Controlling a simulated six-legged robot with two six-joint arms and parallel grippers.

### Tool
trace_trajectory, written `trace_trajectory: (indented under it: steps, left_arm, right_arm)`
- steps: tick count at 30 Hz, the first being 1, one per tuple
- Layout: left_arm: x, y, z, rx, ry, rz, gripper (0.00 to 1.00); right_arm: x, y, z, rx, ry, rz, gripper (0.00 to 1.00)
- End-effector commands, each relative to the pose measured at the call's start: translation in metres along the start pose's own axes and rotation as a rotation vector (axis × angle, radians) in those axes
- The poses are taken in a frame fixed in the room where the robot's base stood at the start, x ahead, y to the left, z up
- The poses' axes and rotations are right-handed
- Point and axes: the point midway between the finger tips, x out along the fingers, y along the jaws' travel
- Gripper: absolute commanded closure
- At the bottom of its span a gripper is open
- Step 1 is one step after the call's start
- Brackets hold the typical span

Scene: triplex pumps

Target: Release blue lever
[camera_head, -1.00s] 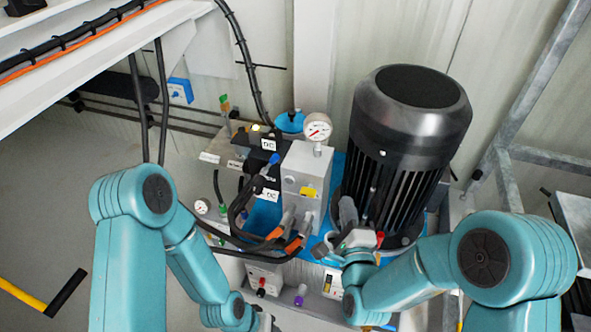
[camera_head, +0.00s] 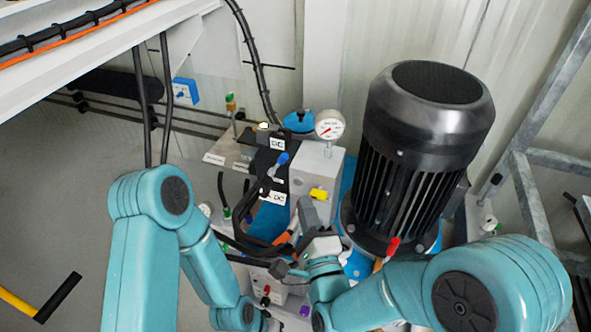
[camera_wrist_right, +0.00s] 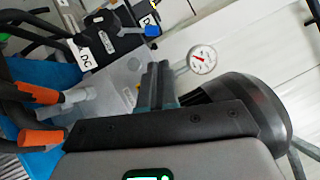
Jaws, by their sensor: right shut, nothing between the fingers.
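The blue lever (camera_head: 281,160) sticks up from the black valve with DC labels, left of the grey block in the head view. In the right wrist view the blue lever (camera_wrist_right: 152,30) is at the top, beyond the fingertips. My right gripper (camera_head: 305,208) is shut and empty, in front of the grey block, below and right of the lever and apart from it. Its dark fingers (camera_wrist_right: 158,80) point towards the valve side in the wrist view. My left arm reaches down at the lower left; its gripper is out of view.
A large black motor (camera_head: 425,130) stands right of the block. A pressure gauge (camera_head: 329,125) rises from the block, which carries a yellow knob (camera_head: 319,193). Black hoses with orange sleeves (camera_wrist_right: 40,137) crowd the left side. A red-tipped lever (camera_head: 392,246) is by the motor base.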

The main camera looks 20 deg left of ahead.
Motion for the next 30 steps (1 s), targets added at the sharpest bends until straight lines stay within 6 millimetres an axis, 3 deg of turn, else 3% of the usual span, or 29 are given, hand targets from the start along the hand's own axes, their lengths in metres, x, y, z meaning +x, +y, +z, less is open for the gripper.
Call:
trace_trajectory:
  steps: [16,21,30]
  left_arm:
    - [0.014,-0.004,-0.01,0.007,0.033,0.001,0.57]
    - [0.016,-0.005,-0.011,0.009,0.038,0.002,0.57]
    - [0.015,-0.005,-0.011,0.009,0.039,0.002,0.57]
  right_arm:
    - [0.087,0.002,-0.001,-0.001,0.003,-0.003,1.0]
    - [0.098,0.001,-0.001,0.0,0.003,-0.001,1.0]
    - [0.1,0.0,-0.001,0.0,0.003,0.0,1.0]
